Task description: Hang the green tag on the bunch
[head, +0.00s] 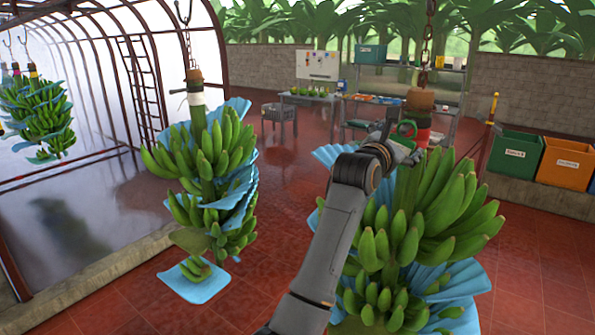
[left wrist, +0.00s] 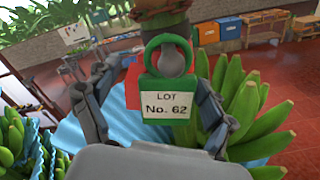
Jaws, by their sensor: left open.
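The tag's green ring also shows in the head view (head: 406,128). My left gripper (head: 393,148) is at the upper stem of the right-hand banana bunch (head: 440,205). Its fingers (left wrist: 152,88) are open, one on each side of the tag, with gaps beside it. My right gripper is out of view.
A second bunch (head: 205,165) with blue sheets hangs to the left, and another (head: 38,112) at far left. A chain (head: 427,45) holds the near bunch. Green (head: 514,154) and orange (head: 566,162) crates stand right. Red floor between bunches is clear.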

